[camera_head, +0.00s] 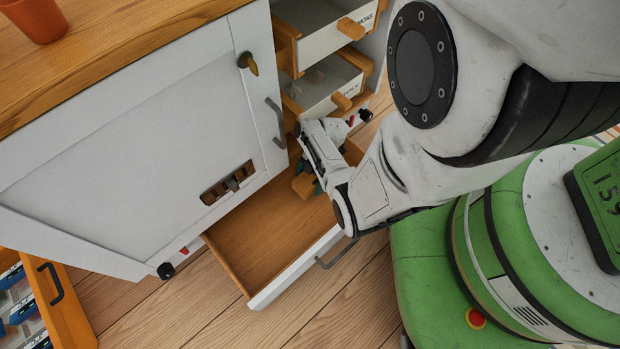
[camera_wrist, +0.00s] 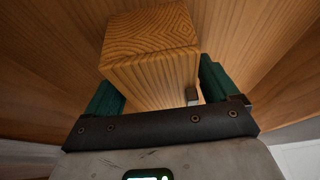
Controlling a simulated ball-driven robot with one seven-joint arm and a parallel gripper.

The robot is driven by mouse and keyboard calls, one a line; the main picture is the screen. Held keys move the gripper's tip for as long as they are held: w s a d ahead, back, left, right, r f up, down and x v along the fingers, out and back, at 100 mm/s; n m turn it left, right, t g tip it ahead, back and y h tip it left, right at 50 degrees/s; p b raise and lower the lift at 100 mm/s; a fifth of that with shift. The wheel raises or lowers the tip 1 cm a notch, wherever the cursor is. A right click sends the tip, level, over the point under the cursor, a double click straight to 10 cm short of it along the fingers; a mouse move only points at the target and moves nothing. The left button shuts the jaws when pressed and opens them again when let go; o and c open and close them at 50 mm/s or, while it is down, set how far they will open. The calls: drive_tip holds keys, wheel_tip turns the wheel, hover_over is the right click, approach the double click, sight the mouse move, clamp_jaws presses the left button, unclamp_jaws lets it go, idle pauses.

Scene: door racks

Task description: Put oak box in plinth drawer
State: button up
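The oak box (camera_wrist: 150,60) is a light wooden block with curved grain on its end. In the wrist view it sits between the two green fingers of my gripper (camera_wrist: 158,88), which lie close against its sides. In the head view my gripper (camera_head: 313,186) is over the inner end of the open plinth drawer (camera_head: 262,248). A small part of the oak box (camera_head: 302,184) shows there, mostly hidden by my wrist. I cannot tell whether the box touches the drawer floor. The drawer is pulled out low, with a white front and grey handle; its visible floor is bare.
A white cabinet door (camera_head: 130,165) stands left of the drawer. Two upper drawers (camera_head: 325,85) with wooden knobs are partly open above it. An orange-sided drawer with packets (camera_head: 25,300) is at the lower left. An orange cup (camera_head: 36,18) stands on the wooden top. Floor is clear in front.

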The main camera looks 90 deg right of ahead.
drive_tip(key=shift+o, duration=0.7)
drive_tip(key=shift+r, duration=0.25)
drive_tip(key=p+v, duration=0.6)
drive_tip(key=v, duration=0.4)
drive_tip(key=shift+s+r, duration=0.1)
drive_tip(key=shift+r, duration=0.1)
drive_tip(key=shift+s+d+r, duration=0.25)
drive_tip(key=shift+r, duration=0.3)
